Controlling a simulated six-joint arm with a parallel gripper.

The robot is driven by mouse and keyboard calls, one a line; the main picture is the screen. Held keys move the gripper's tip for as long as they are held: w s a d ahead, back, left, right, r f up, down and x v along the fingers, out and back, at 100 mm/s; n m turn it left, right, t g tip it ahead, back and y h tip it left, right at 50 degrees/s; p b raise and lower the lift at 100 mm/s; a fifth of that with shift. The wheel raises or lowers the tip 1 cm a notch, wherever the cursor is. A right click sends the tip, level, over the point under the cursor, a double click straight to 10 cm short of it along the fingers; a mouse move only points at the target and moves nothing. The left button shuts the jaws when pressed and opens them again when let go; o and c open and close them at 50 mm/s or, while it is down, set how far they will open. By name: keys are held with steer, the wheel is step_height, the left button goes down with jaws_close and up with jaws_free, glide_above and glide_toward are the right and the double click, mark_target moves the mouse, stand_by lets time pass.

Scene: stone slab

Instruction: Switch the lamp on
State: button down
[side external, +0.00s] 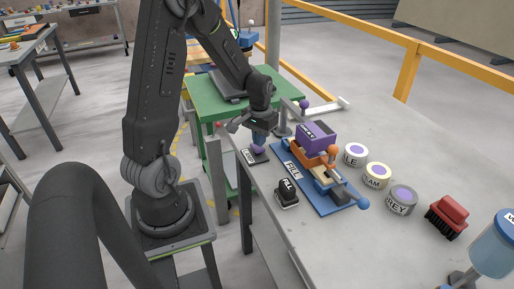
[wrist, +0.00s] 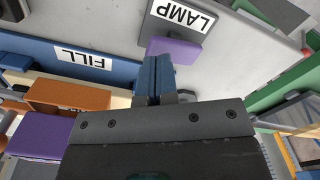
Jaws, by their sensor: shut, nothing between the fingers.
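The lamp switch is a dark plate (side external: 262,158) with a white label reading LAMP, near the slab's left edge; its label (wrist: 180,15) is upside down in the wrist view. A purple part (side external: 258,149) rises from the plate, and it also shows in the wrist view (wrist: 177,50). My gripper (side external: 258,139) is shut and empty, pointing down right at the purple part. In the wrist view its blue fingers (wrist: 154,72) overlap the purple part's edge; I cannot tell whether they touch. The fingers and wrist partly hide it.
Right of the switch is a blue base (side external: 325,203) labelled FILL, bearing orange and purple blocks (side external: 316,137). A black labelled block (side external: 287,195) stands in front. Several labelled tins (side external: 377,176) and a red brush (side external: 449,214) are farther right. A green table (side external: 215,105) stands behind.

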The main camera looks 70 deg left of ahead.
steer(key=shift+f, duration=1)
stand_by(0.4)
steer(key=shift+r, duration=3.5)
